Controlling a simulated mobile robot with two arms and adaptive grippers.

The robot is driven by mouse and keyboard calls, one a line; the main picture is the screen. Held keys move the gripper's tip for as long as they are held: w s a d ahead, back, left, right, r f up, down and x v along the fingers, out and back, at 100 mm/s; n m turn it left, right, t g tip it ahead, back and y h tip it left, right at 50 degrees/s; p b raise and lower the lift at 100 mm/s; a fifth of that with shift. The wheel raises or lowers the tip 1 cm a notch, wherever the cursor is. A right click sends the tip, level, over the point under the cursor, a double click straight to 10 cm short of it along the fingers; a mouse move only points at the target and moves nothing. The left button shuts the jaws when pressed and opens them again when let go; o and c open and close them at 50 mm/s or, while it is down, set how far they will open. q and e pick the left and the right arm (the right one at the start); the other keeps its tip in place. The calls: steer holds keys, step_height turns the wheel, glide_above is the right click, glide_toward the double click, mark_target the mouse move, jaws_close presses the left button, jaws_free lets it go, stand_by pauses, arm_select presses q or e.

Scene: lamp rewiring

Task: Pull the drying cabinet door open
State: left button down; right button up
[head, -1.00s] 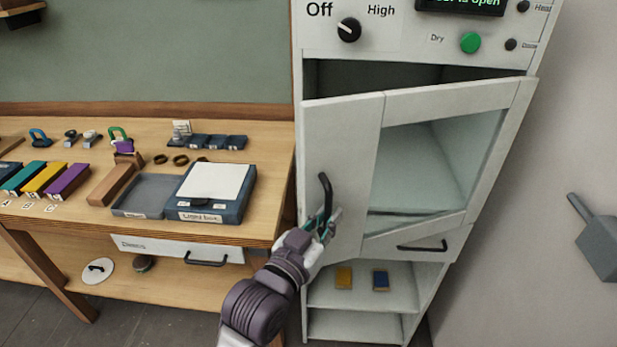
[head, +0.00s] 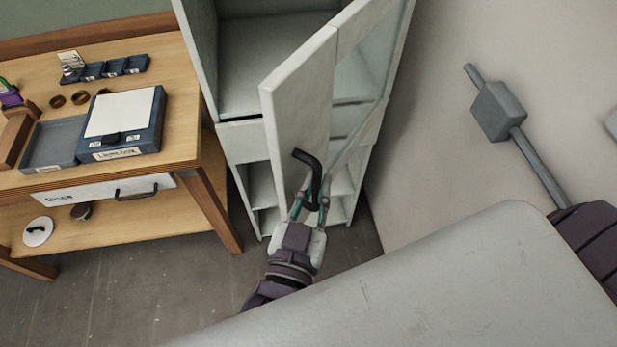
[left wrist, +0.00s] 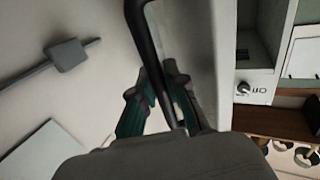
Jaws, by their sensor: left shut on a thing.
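The drying cabinet door (head: 296,115) is a white framed panel with a glass pane, and it stands well open, swung out toward me. Its black bar handle (head: 307,158) is on the door's free side. My left gripper (head: 314,197) is shut on the lower part of this handle. In the left wrist view the dark handle (left wrist: 146,45) runs down between the teal and grey fingers (left wrist: 160,100). The white cabinet (head: 262,60) shows an empty interior behind the door. My right gripper does not show.
A wooden workbench (head: 187,135) stands at the left with a blue light box (head: 150,145) and a grey tray (head: 50,147). A grey box on a rod (head: 497,110) is at the right by the wall. Clear floor (head: 150,285) lies in front of the bench.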

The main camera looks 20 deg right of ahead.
arm_select(q)
steer(key=c, duration=1.4)
jaws_free()
steer(key=shift+c, duration=0.2)
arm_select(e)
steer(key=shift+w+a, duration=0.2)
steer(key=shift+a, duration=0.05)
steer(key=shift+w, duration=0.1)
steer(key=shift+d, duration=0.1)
